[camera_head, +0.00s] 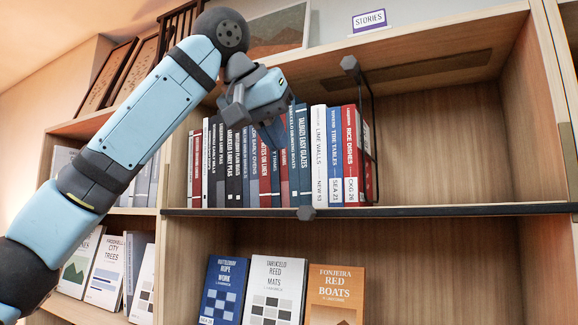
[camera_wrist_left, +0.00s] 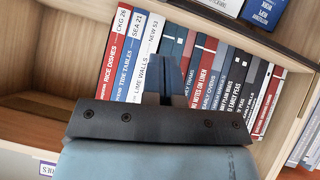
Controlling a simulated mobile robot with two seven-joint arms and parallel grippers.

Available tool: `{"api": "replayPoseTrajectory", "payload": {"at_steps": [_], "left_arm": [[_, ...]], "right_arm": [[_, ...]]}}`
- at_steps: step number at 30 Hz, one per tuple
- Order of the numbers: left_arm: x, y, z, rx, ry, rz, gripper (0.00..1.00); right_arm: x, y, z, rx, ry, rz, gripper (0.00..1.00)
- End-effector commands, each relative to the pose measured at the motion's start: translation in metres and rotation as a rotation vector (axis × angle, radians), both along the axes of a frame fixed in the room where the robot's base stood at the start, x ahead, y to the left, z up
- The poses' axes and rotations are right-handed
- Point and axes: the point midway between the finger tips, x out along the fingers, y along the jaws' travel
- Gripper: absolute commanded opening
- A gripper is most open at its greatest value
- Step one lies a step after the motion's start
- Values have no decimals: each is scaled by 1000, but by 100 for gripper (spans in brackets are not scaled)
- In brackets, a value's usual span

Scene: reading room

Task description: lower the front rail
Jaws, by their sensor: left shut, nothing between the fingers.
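The front rail (camera_head: 430,211) is a thin dark bar running along the front edge of the middle shelf board, level with the feet of the books. My right gripper is not in view.
A row of books (camera_head: 335,150) stands on the middle shelf, with a black wire bookend (camera_head: 374,130) topped by a hexagonal knob at its right end. The shelf right of it is empty. Face-out books (camera_head: 277,290) stand below. A "STORIES" sign (camera_head: 369,20) is on top.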

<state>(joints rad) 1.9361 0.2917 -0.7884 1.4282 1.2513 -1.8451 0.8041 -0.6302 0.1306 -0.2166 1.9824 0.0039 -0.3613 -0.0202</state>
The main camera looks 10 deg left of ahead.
Motion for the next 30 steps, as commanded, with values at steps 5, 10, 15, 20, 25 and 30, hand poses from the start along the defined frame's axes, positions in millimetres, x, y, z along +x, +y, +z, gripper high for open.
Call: {"api": "replayPoseTrajectory", "payload": {"at_steps": [5, 10, 15, 20, 25, 30], "left_arm": [[-16, 8, 15, 0, -1, 1, 0], [-21, 10, 21, 0, 0, 0, 0], [-21, 10, 21, 0, 1, 0, 0], [-20, 10, 21, 0, 1, 0, 0], [-20, 10, 21, 0, 1, 0, 0], [-21, 10, 21, 0, 0, 0, 0]], "right_arm": [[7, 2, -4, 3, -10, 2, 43], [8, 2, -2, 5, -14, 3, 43], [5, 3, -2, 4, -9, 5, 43], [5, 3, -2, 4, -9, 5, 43], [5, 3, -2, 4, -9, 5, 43], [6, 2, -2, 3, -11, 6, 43]]}}
